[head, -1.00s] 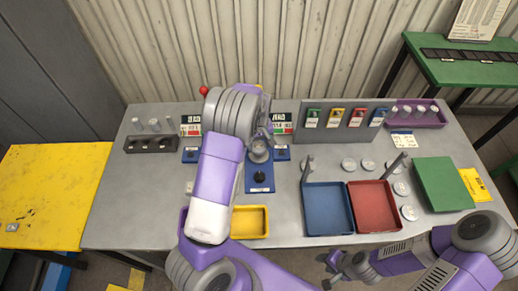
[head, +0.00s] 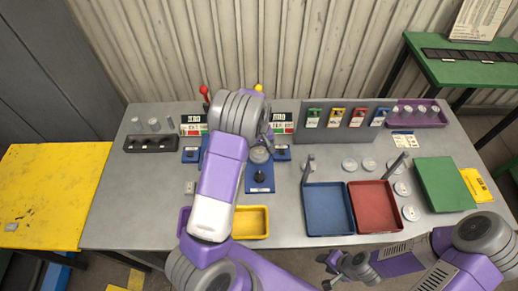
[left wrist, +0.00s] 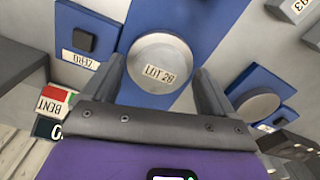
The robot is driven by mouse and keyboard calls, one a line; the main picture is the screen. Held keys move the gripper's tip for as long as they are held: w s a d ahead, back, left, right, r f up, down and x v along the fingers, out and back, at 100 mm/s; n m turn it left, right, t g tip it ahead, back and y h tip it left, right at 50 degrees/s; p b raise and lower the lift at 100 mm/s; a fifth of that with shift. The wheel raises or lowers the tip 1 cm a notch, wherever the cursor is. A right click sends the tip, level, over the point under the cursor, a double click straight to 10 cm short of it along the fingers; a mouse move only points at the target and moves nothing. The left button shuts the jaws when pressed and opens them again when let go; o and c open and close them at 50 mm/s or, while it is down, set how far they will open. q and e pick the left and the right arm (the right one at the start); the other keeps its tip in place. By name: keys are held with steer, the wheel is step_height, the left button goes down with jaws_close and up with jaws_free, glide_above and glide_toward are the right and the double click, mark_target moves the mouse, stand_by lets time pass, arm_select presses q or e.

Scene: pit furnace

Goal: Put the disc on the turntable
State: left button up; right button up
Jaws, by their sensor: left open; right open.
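A pale round disc labelled LOT 28 (left wrist: 160,63) lies flat over a blue base in the left wrist view. In the head view the disc (head: 260,155) sits at the upper part of the blue turntable unit (head: 250,186), above its black knob. The disc hides whatever is directly under it. My left gripper (left wrist: 158,75) is open, with one finger on each side of the disc; I cannot tell whether they touch it. It also shows in the head view (head: 264,139). My right gripper (head: 335,270) is open and empty at the table's front edge.
A second blue unit with a round top (left wrist: 257,104) stands beside the first. Readout boxes (head: 283,123) stand behind. A yellow tray (head: 250,222), blue tray (head: 329,210) and red tray (head: 374,207) line the front. Several loose discs (head: 349,164) lie to the right.

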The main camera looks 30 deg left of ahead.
mark_target(259, 152)
arm_select(q)
steer(key=shift+r, duration=0.25)
step_height(259, 152, up, 12)
steer(key=p, duration=0.1)
steer(key=shift+p, duration=0.35)
